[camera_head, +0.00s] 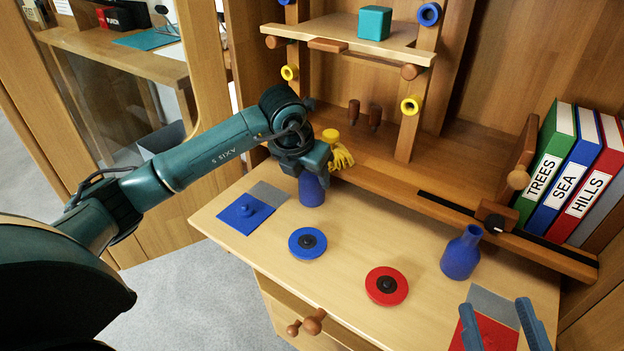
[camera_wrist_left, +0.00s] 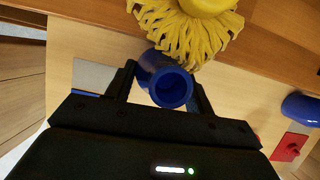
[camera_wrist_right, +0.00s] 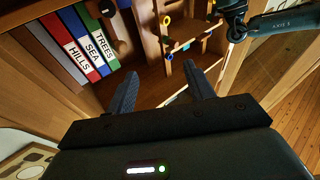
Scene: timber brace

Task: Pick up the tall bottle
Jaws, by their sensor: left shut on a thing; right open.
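A blue bottle (camera_head: 311,191) stands upright on the wooden desk, near its back edge. My left gripper (camera_head: 312,165) is shut on its upper part and hides its top. In the left wrist view the round mouth of this bottle (camera_wrist_left: 171,88) shows between the fingers. A second blue bottle (camera_head: 461,257), with a wide body and a narrow neck, stands free at the right of the desk. My right gripper (camera_head: 497,308) is open and empty at the lower right. Its fingers (camera_wrist_right: 160,78) hold nothing in the right wrist view.
A yellow brush (camera_head: 340,154) stands just behind the held bottle. A blue knobbed square (camera_head: 246,213), a blue disc (camera_head: 307,243), a red disc (camera_head: 386,286) and a red square (camera_head: 490,336) lie on the desk. Binders (camera_head: 575,170) stand right; a shelf (camera_head: 350,35) rises behind.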

